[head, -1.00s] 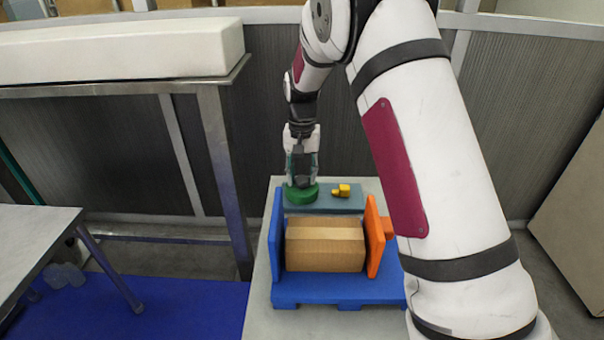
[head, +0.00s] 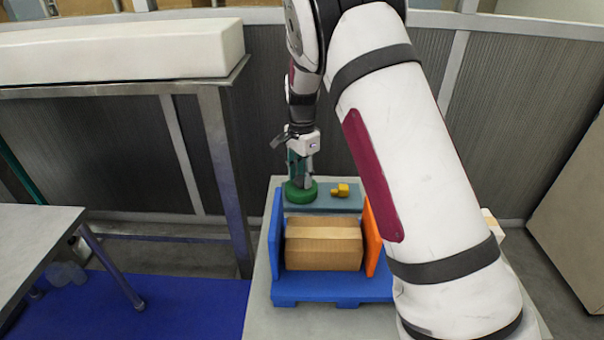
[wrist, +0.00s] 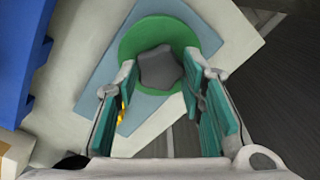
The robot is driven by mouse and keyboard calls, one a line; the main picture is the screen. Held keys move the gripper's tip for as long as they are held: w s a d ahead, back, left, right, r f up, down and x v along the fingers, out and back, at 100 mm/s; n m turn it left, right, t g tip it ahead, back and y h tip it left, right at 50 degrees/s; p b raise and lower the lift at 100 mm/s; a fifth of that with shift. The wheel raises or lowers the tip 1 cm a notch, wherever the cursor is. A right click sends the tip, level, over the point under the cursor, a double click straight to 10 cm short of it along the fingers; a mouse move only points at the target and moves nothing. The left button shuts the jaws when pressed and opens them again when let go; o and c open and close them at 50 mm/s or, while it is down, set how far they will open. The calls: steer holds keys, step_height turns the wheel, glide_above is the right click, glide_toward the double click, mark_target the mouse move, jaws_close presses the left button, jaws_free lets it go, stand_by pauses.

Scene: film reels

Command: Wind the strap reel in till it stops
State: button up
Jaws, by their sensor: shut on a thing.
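The green reel (head: 300,192) sits at the left end of a blue-grey plate (head: 325,207) on the pale table. In the wrist view, the reel's green disc (wrist: 137,36) has a grey lobed knob (wrist: 160,69) on top. My gripper (head: 301,180) points down onto the reel, its teal-padded fingers on either side of the knob and closed on it. In the head view the fingers hide the knob. I cannot make out a strap.
A yellow piece (head: 341,190) stands on the plate right of the reel. In front, a cardboard box (head: 323,246) sits on a blue pallet (head: 332,290) between a blue panel (head: 274,232) and an orange panel (head: 371,240). A side table (head: 40,235) stands left.

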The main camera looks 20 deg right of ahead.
mark_target(302, 179)
steer(key=shift+m, duration=0.4)
steer(key=o, duration=1.2)
steer(key=shift+c, duration=0.2)
steer(key=shift+r, duration=0.15)
step_height(302, 179, up, 12)
